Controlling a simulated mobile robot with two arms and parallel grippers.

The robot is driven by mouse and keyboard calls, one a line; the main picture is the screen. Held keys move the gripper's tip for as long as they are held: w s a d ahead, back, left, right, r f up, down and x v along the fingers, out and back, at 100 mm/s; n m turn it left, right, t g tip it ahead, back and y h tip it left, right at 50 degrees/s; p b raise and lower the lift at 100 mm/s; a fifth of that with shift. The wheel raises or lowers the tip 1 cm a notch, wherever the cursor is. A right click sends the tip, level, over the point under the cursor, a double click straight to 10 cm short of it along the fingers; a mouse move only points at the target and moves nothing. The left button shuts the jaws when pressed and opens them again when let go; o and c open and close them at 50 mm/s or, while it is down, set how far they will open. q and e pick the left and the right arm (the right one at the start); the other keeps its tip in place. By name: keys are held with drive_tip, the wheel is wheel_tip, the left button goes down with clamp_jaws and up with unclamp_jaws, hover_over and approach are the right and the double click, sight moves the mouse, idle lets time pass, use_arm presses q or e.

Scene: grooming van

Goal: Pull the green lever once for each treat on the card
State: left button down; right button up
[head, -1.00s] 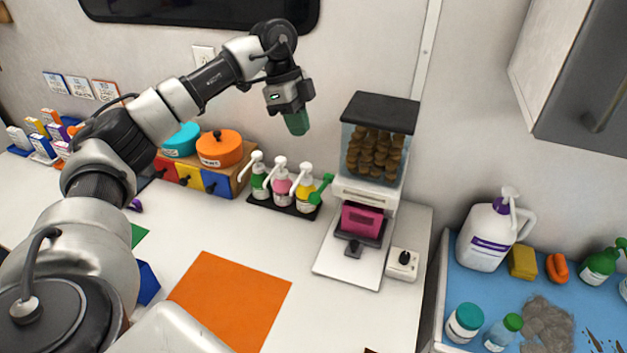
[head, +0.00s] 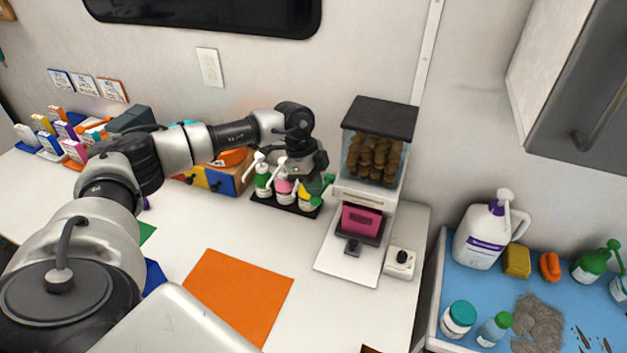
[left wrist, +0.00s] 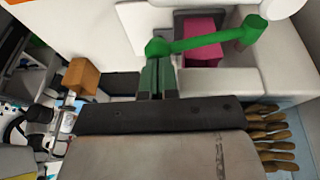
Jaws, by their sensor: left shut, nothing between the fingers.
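The treat dispenser (head: 363,190) stands on the white counter, its clear hopper full of brown treats (head: 373,160). A pink container (head: 361,219) sits in its bay. The green lever (head: 316,201) is on the dispenser's left side, partly hidden by my gripper; the left wrist view shows its arm and round ends (left wrist: 205,41). My left gripper (head: 318,184) is shut and empty, its green fingertips close to the lever's near end (left wrist: 158,46). I cannot tell if they touch. Small cards (head: 84,86) hang on the left wall; their print is unreadable. My right gripper is out of view.
Pump bottles (head: 284,189) in a black tray stand just left of the dispenser, close under my gripper. A white box with a black knob (head: 402,259) stands at its right. An orange mat (head: 240,296) lies in front. A blue tray (head: 455,285) holds bottles at right.

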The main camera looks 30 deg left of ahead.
use_arm(q)
drive_tip(key=shift+f, duration=0.25)
drive_tip(key=shift+s+f+t+b, duration=0.25)
drive_tip(key=shift+f+t+b, duration=0.15)
drive_tip(key=shift+b, duration=0.1)
wheel_tip(320, 180, down, 6)
drive_tip(key=s+t+y+b, duration=0.1)
drive_tip(key=t+b, duration=0.3)
drive_tip(key=b, duration=0.6)
drive_tip(key=shift+s+d+m, duration=0.3)
drive_tip(key=shift+s+m, duration=0.05)
drive_tip(key=shift+m, duration=0.05)
drive_tip(key=shift+r, duration=0.15)
